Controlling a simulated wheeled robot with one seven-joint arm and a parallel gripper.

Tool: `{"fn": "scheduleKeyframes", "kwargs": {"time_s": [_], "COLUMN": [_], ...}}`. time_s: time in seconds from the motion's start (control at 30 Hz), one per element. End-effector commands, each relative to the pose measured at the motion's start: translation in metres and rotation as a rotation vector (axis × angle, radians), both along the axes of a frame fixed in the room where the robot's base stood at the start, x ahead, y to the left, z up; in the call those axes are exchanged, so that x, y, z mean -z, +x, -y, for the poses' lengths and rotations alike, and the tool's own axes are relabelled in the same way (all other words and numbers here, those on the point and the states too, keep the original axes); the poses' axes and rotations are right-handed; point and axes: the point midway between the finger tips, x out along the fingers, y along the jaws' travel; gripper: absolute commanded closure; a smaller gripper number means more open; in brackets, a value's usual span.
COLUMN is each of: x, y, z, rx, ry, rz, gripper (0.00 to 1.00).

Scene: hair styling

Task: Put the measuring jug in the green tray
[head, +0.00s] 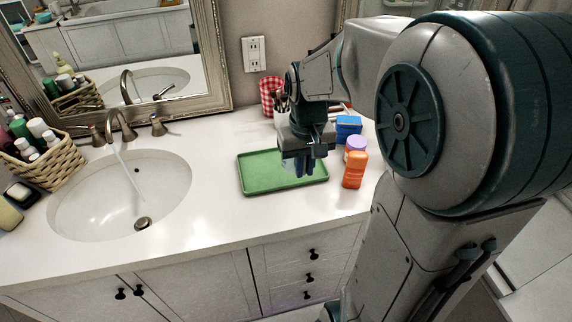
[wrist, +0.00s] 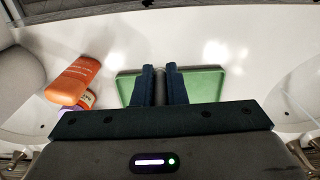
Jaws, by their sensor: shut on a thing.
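The green tray (head: 262,183) lies flat on the white counter, right of the sink; its two ends also show in the wrist view (wrist: 207,82) on either side of the fingers. My gripper (head: 304,168) points down over the tray's right half. It is shut on the measuring jug, which is mostly hidden by the fingers and hand. Only a small pale patch of the jug (head: 287,162) shows beside the fingers in the head view. In the wrist view my gripper (wrist: 163,84) has a narrow grey strip between its fingers. I cannot tell whether the jug touches the tray.
An orange bottle (head: 354,170) and a purple-lidded container (head: 355,145) stand close to the tray's right end, with a blue box (head: 348,125) behind. A red checked cup (head: 270,95) stands at the wall. The sink (head: 120,195) is left; the counter between is clear.

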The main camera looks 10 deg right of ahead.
Motion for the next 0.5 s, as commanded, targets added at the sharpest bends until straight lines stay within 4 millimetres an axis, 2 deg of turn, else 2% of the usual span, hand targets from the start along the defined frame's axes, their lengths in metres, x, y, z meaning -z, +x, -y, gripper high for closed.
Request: {"fn": "scheduleKeyframes", "kwargs": {"time_s": [0.3, 0.5], "x": [0.029, 0.045], "y": [0.051, 0.078], "z": [-0.009, -0.013], "rx": [-0.001, -0.001], "ry": [0.001, 0.0], "rz": [-0.002, -0.001], "gripper": [1.0, 1.0]}}
